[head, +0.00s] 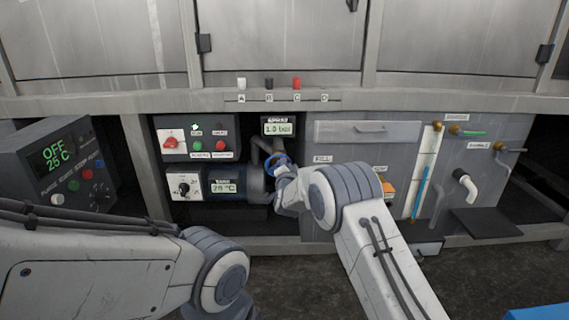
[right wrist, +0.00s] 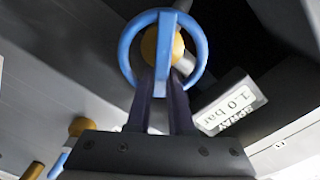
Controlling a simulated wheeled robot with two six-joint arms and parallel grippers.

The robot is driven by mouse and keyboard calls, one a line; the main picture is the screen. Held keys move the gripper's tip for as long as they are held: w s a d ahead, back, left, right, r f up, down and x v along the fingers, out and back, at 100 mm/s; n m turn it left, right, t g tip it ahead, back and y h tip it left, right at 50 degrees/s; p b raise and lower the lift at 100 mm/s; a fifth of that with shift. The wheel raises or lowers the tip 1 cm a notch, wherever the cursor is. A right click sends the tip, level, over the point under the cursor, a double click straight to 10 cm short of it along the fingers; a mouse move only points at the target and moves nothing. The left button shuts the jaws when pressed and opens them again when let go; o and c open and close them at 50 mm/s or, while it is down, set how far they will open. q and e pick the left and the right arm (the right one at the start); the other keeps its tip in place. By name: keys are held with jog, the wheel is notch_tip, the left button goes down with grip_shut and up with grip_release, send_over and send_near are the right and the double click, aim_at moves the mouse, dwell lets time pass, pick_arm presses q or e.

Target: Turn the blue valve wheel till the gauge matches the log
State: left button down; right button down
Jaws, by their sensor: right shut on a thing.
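The blue valve wheel (head: 276,159) is mounted in the dark recess below the counter, left of the grey panel. It also shows in the right wrist view (right wrist: 127,52), with a brass knob behind its centre. My right gripper (head: 283,178) reaches it from the front. In the right wrist view its dark fingers (right wrist: 163,80) are shut on the wheel. The spray gauge (head: 278,128) just above the wheel reads 1.0 bar; it also shows upside down in the right wrist view (right wrist: 231,103). My left gripper is out of view. I cannot make out a log.
A switch box (head: 197,138) and a display reading about 79 °C (head: 224,187) are left of the wheel. A control box (head: 62,165) showing OFF 25 C stands at far left. The grey panel (head: 410,150) with pipes and a drawer is right. White, black and red pegs sit above.

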jog(key=shift+d+f+m, duration=0.1)
jog(key=shift+f+m, duration=0.15)
jog(key=shift+m, duration=0.55)
jog(key=shift+b, duration=0.3)
jog(key=c, duration=0.8)
grip_release()
jog(key=shift+s, duration=0.1)
jog(key=shift+s+r, duration=0.1)
jog(key=shift+s, duration=0.1)
jog(key=s+p, duration=0.4)
jog(key=s, duration=0.6)
jog(key=shift+p, duration=0.35)
